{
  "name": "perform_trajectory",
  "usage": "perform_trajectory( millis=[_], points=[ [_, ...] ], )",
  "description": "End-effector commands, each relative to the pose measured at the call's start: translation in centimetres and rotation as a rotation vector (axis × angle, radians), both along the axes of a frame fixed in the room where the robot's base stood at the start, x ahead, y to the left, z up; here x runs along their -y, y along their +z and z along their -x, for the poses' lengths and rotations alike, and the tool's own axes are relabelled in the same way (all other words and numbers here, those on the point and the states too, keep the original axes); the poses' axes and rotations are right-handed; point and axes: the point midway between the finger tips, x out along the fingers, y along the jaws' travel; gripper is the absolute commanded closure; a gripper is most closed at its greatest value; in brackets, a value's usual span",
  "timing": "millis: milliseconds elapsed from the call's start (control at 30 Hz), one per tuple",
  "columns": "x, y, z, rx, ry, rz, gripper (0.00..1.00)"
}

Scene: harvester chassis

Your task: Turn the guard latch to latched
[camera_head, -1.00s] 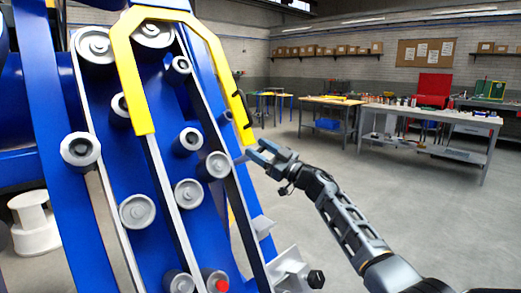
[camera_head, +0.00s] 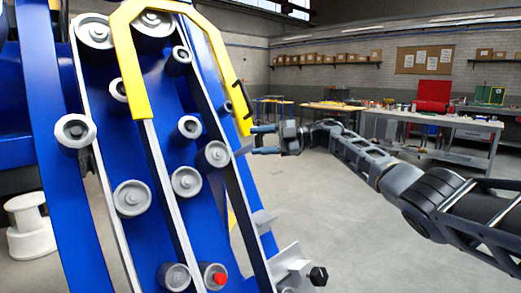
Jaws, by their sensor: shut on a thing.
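The yellow guard (camera_head: 133,65) arches over the rollers on the blue harvester chassis. A small grey piece, which looks like the guard latch (camera_head: 242,147), sticks out at the lower end of the guard's right leg. My gripper (camera_head: 256,140) is at that end from the right, its two fingers one above the other. It is shut on the latch, though the contact is small and partly hidden by the fingers. The latch's exact angle cannot be made out.
A black handle-like part (camera_head: 241,100) sits on the guard's right leg just above my gripper. Grey brackets (camera_head: 290,265) and a dark bolt jut out lower right. Workbenches (camera_head: 430,125) stand far back, with open floor between.

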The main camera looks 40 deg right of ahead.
Motion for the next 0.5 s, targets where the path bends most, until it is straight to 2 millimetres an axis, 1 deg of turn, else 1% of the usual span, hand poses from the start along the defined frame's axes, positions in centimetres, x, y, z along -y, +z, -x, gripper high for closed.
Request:
perform_trajectory(
  millis=[33, 200, 500],
  points=[
    [0.04, -0.30, -0.05, -0.001, 0.019, 0.037, 0.75],
    [0.02, -0.22, -0.01, 0.003, 0.081, 0.145, 0.75],
    [-0.03, -0.27, 0.06, 0.006, 0.151, 0.261, 0.75]
  ],
)
